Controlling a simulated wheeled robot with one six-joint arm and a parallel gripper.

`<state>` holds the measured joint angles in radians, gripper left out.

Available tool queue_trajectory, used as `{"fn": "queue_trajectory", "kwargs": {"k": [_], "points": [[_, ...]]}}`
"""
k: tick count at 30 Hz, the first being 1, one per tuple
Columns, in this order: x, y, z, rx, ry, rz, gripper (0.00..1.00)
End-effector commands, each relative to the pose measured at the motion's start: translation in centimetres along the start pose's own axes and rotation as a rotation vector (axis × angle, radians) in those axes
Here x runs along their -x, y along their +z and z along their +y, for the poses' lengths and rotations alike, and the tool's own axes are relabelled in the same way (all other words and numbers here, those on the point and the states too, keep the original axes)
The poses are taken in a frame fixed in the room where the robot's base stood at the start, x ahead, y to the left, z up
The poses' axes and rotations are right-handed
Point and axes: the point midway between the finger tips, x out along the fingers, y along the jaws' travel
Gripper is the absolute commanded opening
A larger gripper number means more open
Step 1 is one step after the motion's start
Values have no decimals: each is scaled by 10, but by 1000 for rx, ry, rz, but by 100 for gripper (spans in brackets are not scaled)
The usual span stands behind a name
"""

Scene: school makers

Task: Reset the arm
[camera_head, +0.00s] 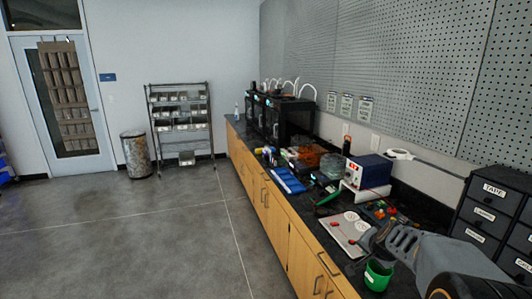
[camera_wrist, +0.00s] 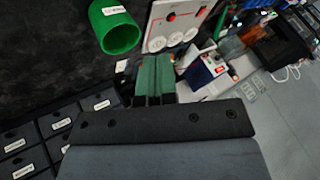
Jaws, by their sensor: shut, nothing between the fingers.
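My gripper (camera_head: 374,240) is over the dark workbench at the lower right of the head view, at the end of my grey arm. In the wrist view its two greenish fingers (camera_wrist: 155,72) lie side by side, shut, with nothing held. A green cup (camera_head: 378,275) stands on the bench just below and in front of the gripper. In the wrist view the cup (camera_wrist: 119,36) is left of the fingertips and apart from them. A light panel (camera_head: 346,232) with red knobs and white discs lies left of the gripper.
A blue and white box (camera_head: 367,172) and small coloured parts stand behind the panel. Black labelled drawers (camera_head: 491,207) are at the right, close to my arm. A grey pegboard wall (camera_head: 400,70) backs the bench. The floor (camera_head: 130,235) at left is clear.

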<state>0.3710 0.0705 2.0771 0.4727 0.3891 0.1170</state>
Motion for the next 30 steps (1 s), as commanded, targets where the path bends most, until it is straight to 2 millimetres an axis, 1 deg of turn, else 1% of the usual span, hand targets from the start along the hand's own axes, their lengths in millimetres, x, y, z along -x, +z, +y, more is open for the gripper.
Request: {"fn": "queue_trajectory", "kwargs": {"k": [1, 2, 3, 5, 6, 9, 11, 13, 15, 18, 22, 30], "points": [[17, 36, -2, 123, 19, -96, 0], [27, 57, 1, 201, 36, -155, 0], [41, 84, 6, 298, 60, -228, 0], [62, 119, 16, 436, 98, -321, 0], [77, 140, 24, 523, 122, -371, 0], [105, 173, 40, 681, 165, -436, 0], [116, 184, 44, 742, 172, -435, 0], [125, 192, 43, 791, 161, -412, 0], [132, 196, 38, 819, 137, -387, 0], [140, 198, 30, 845, 107, -356, 0], [144, 201, 25, 863, 89, -345, 0], [143, 201, 24, 862, 89, -346, 0]]}}
